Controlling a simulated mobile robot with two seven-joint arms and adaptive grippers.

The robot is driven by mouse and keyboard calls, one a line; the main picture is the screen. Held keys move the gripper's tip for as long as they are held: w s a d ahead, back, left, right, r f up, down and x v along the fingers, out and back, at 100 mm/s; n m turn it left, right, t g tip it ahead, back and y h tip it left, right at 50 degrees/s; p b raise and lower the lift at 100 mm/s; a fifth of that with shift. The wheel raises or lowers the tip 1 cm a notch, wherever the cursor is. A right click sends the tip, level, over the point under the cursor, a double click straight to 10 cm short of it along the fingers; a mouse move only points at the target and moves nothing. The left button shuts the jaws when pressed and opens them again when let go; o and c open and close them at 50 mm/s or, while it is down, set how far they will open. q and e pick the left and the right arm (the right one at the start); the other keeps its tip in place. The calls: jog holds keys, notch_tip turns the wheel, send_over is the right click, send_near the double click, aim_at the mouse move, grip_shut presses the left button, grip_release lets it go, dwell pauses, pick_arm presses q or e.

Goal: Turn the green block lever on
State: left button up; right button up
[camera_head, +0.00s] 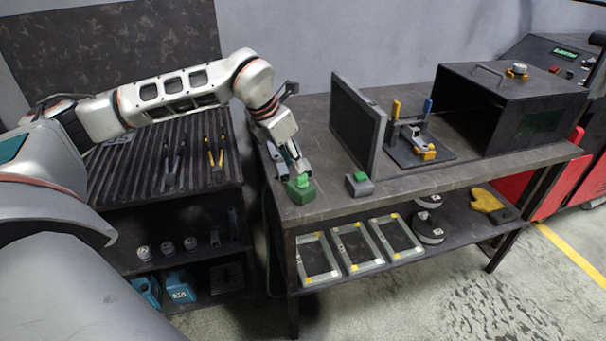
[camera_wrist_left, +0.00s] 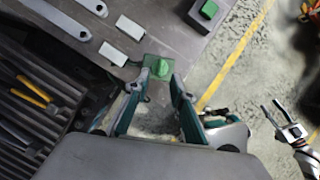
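The green block (camera_head: 300,191) sits near the front left corner of the workbench, with a small raised green part on top that looks like its lever. In the left wrist view the green block (camera_wrist_left: 158,66) lies just beyond and between the fingertips. My left gripper (camera_head: 297,170) points down at it from above; its fingers (camera_wrist_left: 160,82) are apart with nothing held. I cannot tell whether a finger touches the lever. My right gripper (camera_wrist_left: 280,110) shows small at the right of the left wrist view, away from the bench, its fingers apart and empty.
A grey block with a green top (camera_head: 359,184) stands to the right on the bench. Behind it are an upright dark panel (camera_head: 356,125), a fixture with a yellow clamp (camera_head: 424,152) and a black box (camera_head: 515,105). A ribbed rack with tools (camera_head: 190,165) lies left.

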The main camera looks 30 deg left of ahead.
aim_at(301, 176)
pick_arm(q)
jog(key=x, duration=0.6)
jog(key=shift+d+r, duration=0.1)
jog(key=shift+d, duration=0.05)
jog(key=shift+c, duration=0.5)
grip_shut()
